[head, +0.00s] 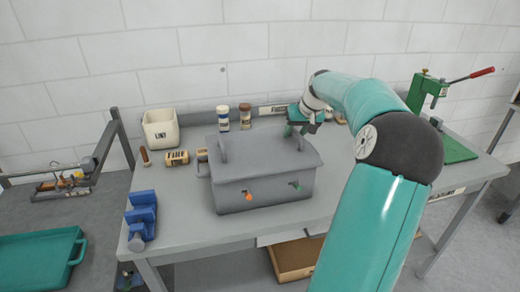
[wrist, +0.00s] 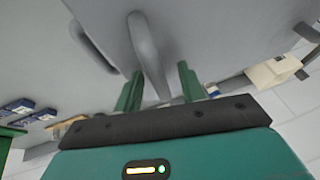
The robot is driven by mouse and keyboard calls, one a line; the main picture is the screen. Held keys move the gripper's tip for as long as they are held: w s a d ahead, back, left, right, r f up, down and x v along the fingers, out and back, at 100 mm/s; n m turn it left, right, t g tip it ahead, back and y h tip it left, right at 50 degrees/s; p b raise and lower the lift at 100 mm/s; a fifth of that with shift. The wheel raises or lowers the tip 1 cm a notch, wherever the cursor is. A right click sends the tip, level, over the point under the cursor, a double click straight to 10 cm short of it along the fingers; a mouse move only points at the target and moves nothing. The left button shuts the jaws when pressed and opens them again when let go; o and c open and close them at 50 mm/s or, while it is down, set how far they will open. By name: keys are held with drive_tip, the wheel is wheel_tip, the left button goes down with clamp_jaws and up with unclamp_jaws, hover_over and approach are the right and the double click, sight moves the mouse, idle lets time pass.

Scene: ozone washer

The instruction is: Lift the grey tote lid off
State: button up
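The grey tote (head: 265,192) stands on the workbench. Its grey lid (head: 262,154) sits on top and has one upright loop handle (head: 222,148) on the left and another (head: 299,139) on the right. My gripper (head: 291,129) is at the right handle, coming from behind and above. In the wrist view, my gripper (wrist: 160,75) has its two green fingers apart, with a grey lid handle (wrist: 148,50) reaching between them. There is a gap to the right finger; contact with the left finger is unclear. The lid (wrist: 190,30) fills the upper middle there.
A blue holder (head: 142,215) is at the bench's left edge. A green press (head: 430,95) stands at right. Some bench (head: 180,195) left of the tote is bare.

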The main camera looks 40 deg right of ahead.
clamp_jaws()
idle(0.3)
drive_tip(key=shift+r, duration=0.4)
wheel_tip(320, 180, up, 2)
drive_tip(key=shift+r, duration=0.1)
drive_tip(key=s+a+r, duration=0.9)
drive_tip(key=s+r, duration=0.1)
drive_tip(key=shift+a, duration=0.35)
drive_tip(key=shift+s+r, duration=0.1)
